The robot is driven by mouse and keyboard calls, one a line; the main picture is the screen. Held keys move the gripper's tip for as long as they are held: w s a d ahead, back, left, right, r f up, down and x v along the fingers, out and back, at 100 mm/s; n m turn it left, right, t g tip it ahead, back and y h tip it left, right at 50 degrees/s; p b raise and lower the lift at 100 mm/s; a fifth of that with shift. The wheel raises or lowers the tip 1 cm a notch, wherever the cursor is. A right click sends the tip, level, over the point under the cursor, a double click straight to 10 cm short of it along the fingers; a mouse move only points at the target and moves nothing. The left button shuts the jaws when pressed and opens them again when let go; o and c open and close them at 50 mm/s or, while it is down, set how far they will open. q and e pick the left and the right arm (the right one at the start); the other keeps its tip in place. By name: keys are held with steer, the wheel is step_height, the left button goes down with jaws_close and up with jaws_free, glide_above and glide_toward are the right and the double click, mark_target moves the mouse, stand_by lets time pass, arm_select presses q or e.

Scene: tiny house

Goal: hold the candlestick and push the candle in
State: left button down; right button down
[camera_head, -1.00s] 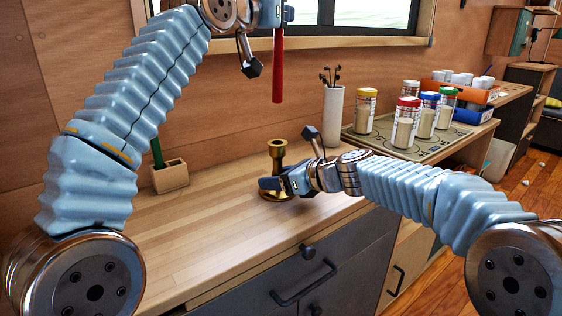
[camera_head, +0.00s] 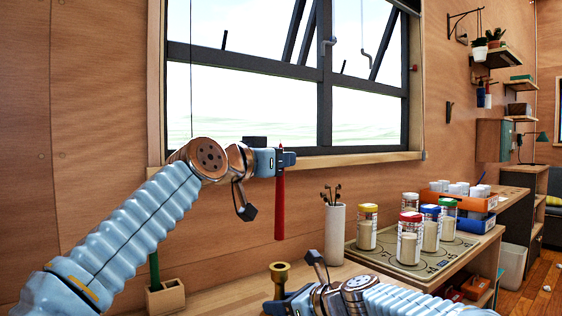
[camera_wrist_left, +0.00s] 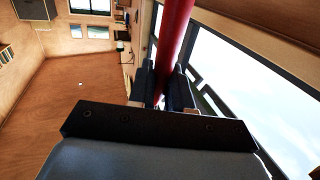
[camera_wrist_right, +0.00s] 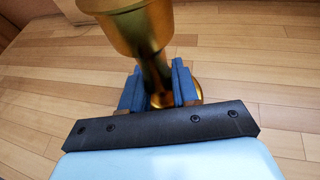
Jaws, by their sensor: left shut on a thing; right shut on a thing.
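A red candle (camera_head: 280,205) hangs upright in my left gripper (camera_head: 279,160), which is shut on its upper part in front of the window. The candle also shows between the fingers in the left wrist view (camera_wrist_left: 174,40). The brass candlestick (camera_head: 279,275) stands on the wooden counter below the candle. My right gripper (camera_head: 276,303) is shut on its stem from the side. The right wrist view shows its cup and stem (camera_wrist_right: 145,40) between the fingers, with part of the base behind. The candle's lower end is above the candlestick's cup, with a clear gap between them.
A white holder (camera_head: 335,235) with dark sticks stands right of the candle. Several lidded jars (camera_head: 408,237) stand on a hob farther right. A small wooden block (camera_head: 165,296) with a green stick is at the left. The window sill (camera_head: 340,162) runs behind.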

mark_target(278, 202)
arm_select(q)
steer(key=shift+h, duration=0.3)
steer(key=shift+s+f, duration=0.1)
steer(key=shift+f, duration=2.3)
steer(key=shift+f, duration=0.1)
steer(key=shift+f, duration=1.35)
steer(key=shift+f, duration=0.5)
steer(key=c, duration=1)
jaws_free()
steer(key=shift+o, duration=0.2)
steer(key=v, duration=1.2)
steer(key=shift+r, duration=0.2)
